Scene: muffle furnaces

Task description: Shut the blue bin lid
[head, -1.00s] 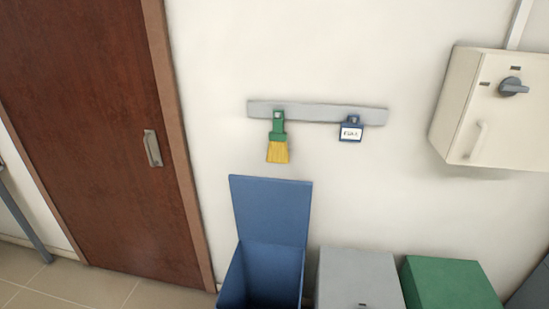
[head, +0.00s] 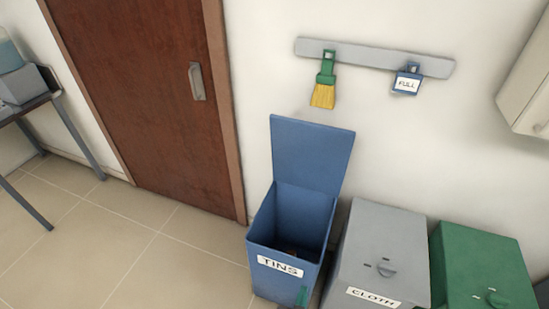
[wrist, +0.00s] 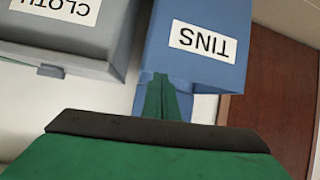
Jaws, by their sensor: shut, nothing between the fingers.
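The blue bin (head: 284,281), labelled TINS, stands on the floor against the wall. Its blue lid (head: 312,155) is open, tilted up at the back near the wall, and the inside shows dark. My gripper (wrist: 166,82) has green fingers, shut together and empty. Contact cannot be told.
A grey CLOTH bin (head: 378,250) and a green bin (head: 480,262), both shut, stand to the right. A rail (head: 375,58) with a brush (head: 325,82) and a FULL tag (head: 407,82) hangs above. The floor (head: 130,245) left of the bin is clear.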

